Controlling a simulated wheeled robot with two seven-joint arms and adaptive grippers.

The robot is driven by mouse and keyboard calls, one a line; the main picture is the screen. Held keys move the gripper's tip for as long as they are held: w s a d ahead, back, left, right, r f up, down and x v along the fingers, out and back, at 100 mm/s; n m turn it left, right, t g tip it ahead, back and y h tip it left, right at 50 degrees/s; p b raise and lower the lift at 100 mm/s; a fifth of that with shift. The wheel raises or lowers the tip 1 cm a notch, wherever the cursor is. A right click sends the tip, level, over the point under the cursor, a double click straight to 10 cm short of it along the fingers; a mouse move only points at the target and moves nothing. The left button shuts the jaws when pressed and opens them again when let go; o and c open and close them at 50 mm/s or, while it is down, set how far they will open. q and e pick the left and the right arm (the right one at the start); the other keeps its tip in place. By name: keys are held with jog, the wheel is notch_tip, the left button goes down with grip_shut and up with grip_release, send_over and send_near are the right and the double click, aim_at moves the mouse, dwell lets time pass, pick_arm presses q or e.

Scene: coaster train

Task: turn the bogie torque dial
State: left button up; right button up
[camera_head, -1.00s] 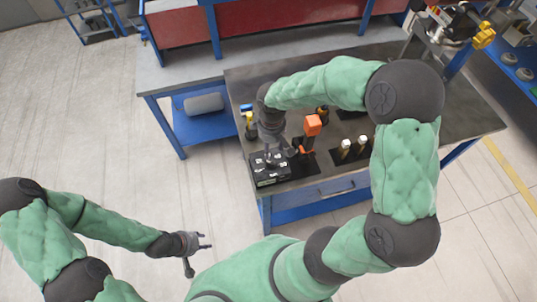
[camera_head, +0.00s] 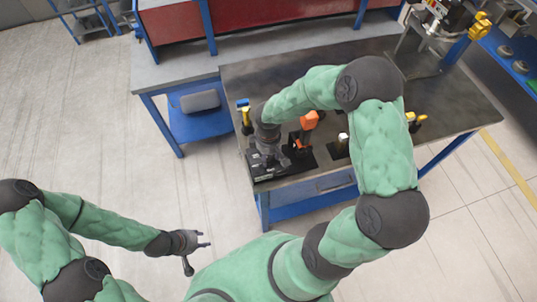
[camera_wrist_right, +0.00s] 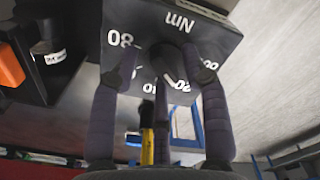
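The bogie torque dial (camera_wrist_right: 170,62) is a dark round knob on a black box marked "Nm" and "80" (camera_wrist_right: 120,18), with other numbers partly hidden. The box (camera_head: 262,173) lies at the near left corner of the dark bench top. My right gripper (camera_wrist_right: 164,72) is open, its fingers spread around the dial; gaps show at the sides, and contact cannot be told. In the head view my right gripper (camera_head: 268,153) covers most of the box and hides the dial. My left gripper (camera_head: 203,241) is open and empty over the floor, away from the bench.
An orange-topped tool (camera_head: 308,121) stands just right of the box. A yellow and blue tool (camera_head: 245,117) stands behind it. A white-capped item (camera_head: 343,137) is further right, beside my right arm. The back of the bench top (camera_head: 260,80) is clear.

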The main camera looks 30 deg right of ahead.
grip_shut()
jog(key=m+b, duration=0.3)
jog(key=shift+f+m, duration=0.15)
jog(key=shift+m, duration=0.25)
jog(key=m+b, duration=0.2)
jog(key=m, duration=0.1)
jog(key=shift+s+b, duration=0.15)
jog(key=shift+b, duration=0.2)
jog(key=shift+m+b, duration=0.65)
jog(key=shift+m, duration=0.75)
